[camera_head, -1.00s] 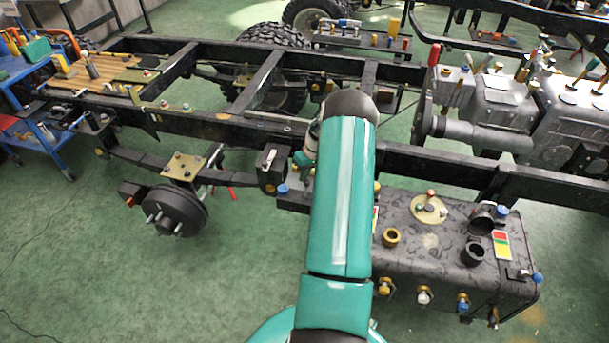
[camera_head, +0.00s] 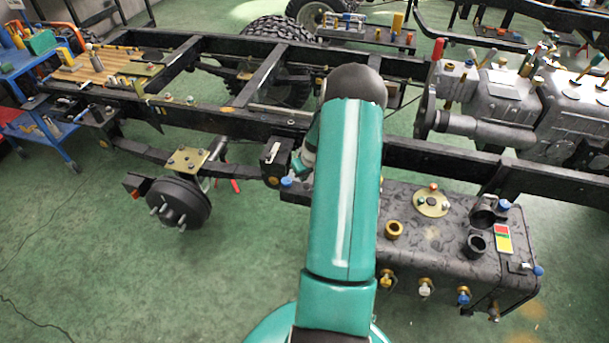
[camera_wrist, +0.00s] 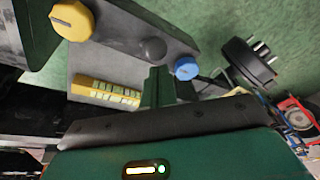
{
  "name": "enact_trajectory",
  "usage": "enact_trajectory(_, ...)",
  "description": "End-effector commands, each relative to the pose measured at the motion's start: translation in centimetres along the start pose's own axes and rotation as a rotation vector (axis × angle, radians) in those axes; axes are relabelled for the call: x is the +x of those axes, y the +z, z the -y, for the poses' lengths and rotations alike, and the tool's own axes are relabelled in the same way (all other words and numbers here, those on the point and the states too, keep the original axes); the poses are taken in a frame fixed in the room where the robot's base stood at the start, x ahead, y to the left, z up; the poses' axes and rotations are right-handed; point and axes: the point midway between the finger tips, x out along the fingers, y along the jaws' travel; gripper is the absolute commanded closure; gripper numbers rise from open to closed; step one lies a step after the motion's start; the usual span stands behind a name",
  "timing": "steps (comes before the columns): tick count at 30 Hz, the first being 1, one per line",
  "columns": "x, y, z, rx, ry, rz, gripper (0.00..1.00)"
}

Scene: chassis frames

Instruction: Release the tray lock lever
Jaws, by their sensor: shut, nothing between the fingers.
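My gripper (camera_wrist: 158,86) shows in the wrist view as dark green fingers, shut and empty. It points at a grey panel (camera_wrist: 112,50) with a yellow knob (camera_wrist: 72,19), a black round knob (camera_wrist: 152,49), a blue knob (camera_wrist: 187,68) and a yellow labelled strip (camera_wrist: 106,94). The fingertips appear close to the black and blue knobs; I cannot tell whether they touch. In the head view my arm hides most of the gripper. A small pale lever (camera_head: 272,152) stands on a black box at the frame rail, left of my arm. I cannot tell whether it is the tray lock lever.
The black chassis rail (camera_head: 215,118) runs across behind my arm. A dark tank (camera_head: 440,262) with fittings lies to the right. A wheel hub (camera_head: 180,204) with studs hangs to the left, and also shows in the wrist view (camera_wrist: 248,60). Green floor is open at front left.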

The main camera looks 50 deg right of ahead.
Motion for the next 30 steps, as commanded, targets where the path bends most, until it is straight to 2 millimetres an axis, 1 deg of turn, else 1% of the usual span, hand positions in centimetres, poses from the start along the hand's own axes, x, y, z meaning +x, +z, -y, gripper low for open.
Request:
enact_trajectory(12,-1.4,-0.5,0.1,0.000,0.000,-0.001,1.00)
enact_trajectory(23,-1.6,-0.5,0.1,0.000,-0.001,0.000,1.00)
enact_trajectory(30,-1.8,-1.4,0.7,-0.003,0.000,-0.001,1.00)
